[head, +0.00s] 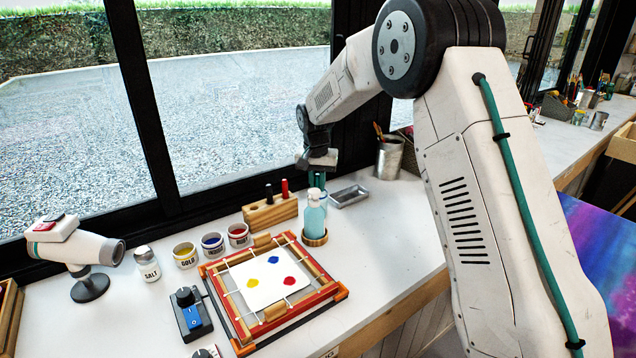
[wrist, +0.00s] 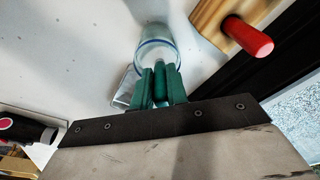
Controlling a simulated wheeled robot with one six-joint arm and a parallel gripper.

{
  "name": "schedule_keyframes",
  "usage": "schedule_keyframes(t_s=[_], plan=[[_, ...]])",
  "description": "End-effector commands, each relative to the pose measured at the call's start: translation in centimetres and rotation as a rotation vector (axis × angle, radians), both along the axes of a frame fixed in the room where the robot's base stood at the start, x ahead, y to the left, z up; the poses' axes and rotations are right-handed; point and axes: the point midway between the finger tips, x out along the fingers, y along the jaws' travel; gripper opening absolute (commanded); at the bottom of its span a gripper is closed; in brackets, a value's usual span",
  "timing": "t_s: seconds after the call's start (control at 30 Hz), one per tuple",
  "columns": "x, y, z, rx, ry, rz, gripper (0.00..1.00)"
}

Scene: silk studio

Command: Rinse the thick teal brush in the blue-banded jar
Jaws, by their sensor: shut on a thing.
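My gripper (head: 318,180) points down over the back of the table in the head view, behind a pale blue bottle. In the wrist view its green fingers (wrist: 161,88) are shut on the thick teal brush (wrist: 160,84), whose handle shows between them. The clear blue-banded jar (wrist: 157,46) shows just beyond the fingertips, with its blue ring visible. The brush's far end overlaps the jar's mouth in this view. I cannot tell how deep it reaches. In the head view the jar and the brush tip are hidden behind the bottle.
The pale blue bottle (head: 313,213) stands close in front of my gripper. A wooden block (head: 270,216) with a red and a black handle is to the left, a metal tray (head: 349,196) to the right. A framed cloth (head: 240,317) and paint pots (head: 212,245) lie nearer.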

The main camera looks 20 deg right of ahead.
Motion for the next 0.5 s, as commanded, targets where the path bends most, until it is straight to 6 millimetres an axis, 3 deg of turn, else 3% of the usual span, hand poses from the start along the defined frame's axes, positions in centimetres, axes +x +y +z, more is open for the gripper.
schedule_keyframes(t_s=[0.2,0.37,0.5], plan=[[-0.5,1.2,1.2,0.000,-0.002,0.000,0.01],[-1.2,0.9,0.1,0.000,-0.001,0.000,0.01],[-1.4,0.1,0.6,0.000,-0.003,-0.001,0.01]])
